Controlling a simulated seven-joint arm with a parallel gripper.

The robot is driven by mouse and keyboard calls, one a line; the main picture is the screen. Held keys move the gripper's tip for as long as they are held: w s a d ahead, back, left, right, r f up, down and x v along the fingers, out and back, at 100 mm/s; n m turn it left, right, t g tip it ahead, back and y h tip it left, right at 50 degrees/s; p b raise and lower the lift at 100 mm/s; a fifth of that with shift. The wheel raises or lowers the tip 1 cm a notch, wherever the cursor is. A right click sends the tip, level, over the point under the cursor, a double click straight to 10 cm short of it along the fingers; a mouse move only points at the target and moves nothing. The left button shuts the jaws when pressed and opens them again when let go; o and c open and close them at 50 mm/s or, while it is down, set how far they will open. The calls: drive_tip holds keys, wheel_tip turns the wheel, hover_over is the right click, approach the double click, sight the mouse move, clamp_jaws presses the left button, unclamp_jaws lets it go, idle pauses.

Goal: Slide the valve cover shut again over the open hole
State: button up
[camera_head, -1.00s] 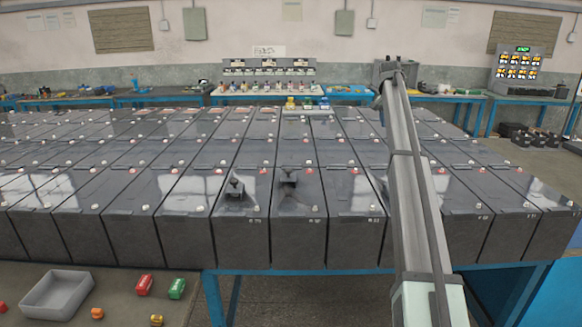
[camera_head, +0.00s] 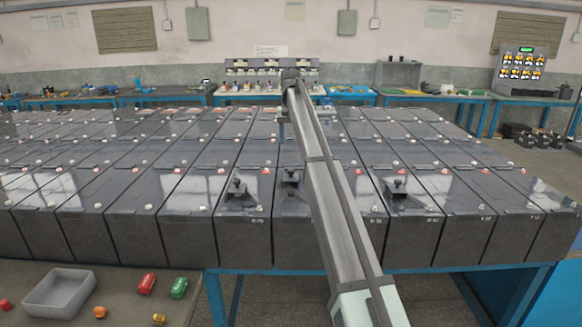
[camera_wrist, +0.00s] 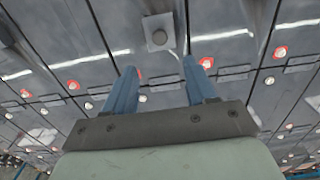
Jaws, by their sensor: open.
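Three batteries in the front row carry dark valve covers with raised knobs in the head view: a left one (camera_head: 237,188), a middle one (camera_head: 291,180) partly beside my arm, and a right one (camera_head: 397,188). I cannot make out an open hole at any of them. In the wrist view, one valve cover (camera_wrist: 158,33) with a square plate and round knob lies ahead of my gripper (camera_wrist: 160,68). The blue fingers are apart with nothing between them, and the knob lines up with the gap.
Rows of dark batteries (camera_head: 130,195) with red and white terminals stand close together on a blue-framed table. A grey tray (camera_head: 60,293), a red block (camera_head: 146,283) and a green block (camera_head: 179,288) lie at lower left.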

sight(291, 170)
wheel_tip(291, 170, down, 12)
drive_tip(key=shift+r, duration=0.1)
idle(0.4)
clamp_jaws()
idle(0.5)
